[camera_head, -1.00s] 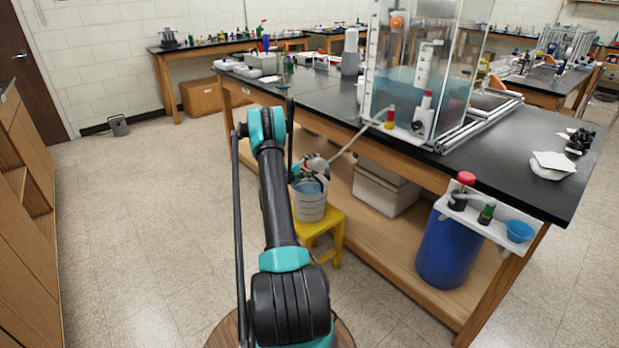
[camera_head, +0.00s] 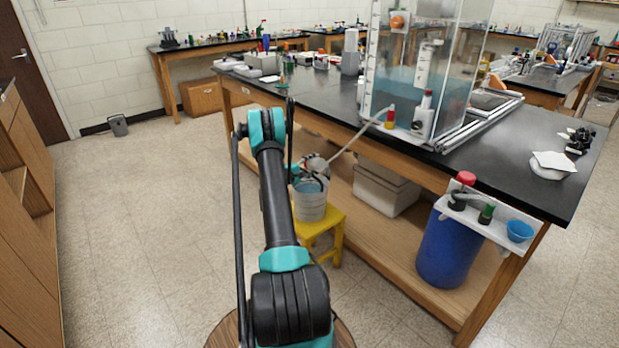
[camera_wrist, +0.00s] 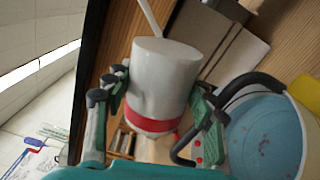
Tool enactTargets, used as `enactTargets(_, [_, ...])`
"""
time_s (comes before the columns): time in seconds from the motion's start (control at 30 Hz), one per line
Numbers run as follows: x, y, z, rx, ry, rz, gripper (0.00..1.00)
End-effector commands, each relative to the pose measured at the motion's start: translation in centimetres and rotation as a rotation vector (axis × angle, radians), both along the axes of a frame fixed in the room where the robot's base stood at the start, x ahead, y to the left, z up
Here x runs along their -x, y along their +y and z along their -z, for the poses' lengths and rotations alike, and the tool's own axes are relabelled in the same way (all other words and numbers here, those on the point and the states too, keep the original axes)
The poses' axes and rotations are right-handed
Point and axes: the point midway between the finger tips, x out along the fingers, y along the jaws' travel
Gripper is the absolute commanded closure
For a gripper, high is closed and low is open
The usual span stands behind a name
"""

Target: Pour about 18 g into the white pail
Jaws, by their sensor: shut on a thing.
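The white pail (camera_head: 311,212) stands on a yellow stool (camera_head: 330,240) beside the bench. In the wrist view its rim (camera_wrist: 296,108) shows at the right, cut off by the frame, with blue contents inside and small reddish specks on them. My gripper (camera_wrist: 158,100) is shut on a pale grey-white cylindrical container (camera_wrist: 160,85) with a red band. In the head view the container (camera_head: 317,164) is small and partly hidden, just above the pail. I cannot tell its tilt exactly or see any stream.
A pale hose (camera_head: 350,143) runs from the bench-top tank (camera_head: 415,85) towards the pail area. The black bench top (camera_head: 480,160) and lower shelf (camera_head: 400,238) are close on the right. A blue drum (camera_head: 448,245) stands further right. The floor at left is clear.

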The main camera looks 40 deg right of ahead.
Motion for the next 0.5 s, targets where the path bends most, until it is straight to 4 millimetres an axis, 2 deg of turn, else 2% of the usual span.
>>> enactTargets(0.37, [0.0, 0.0, 0.0, 0.001, 0.009, 0.000, 0.76])
enactTargets(0.47, [0.6, -0.1, -0.9, -0.012, -0.125, 0.001, 0.76])
enactTargets(0.5, [0.9, -0.1, -0.2, -0.019, -0.199, 0.000, 0.76])
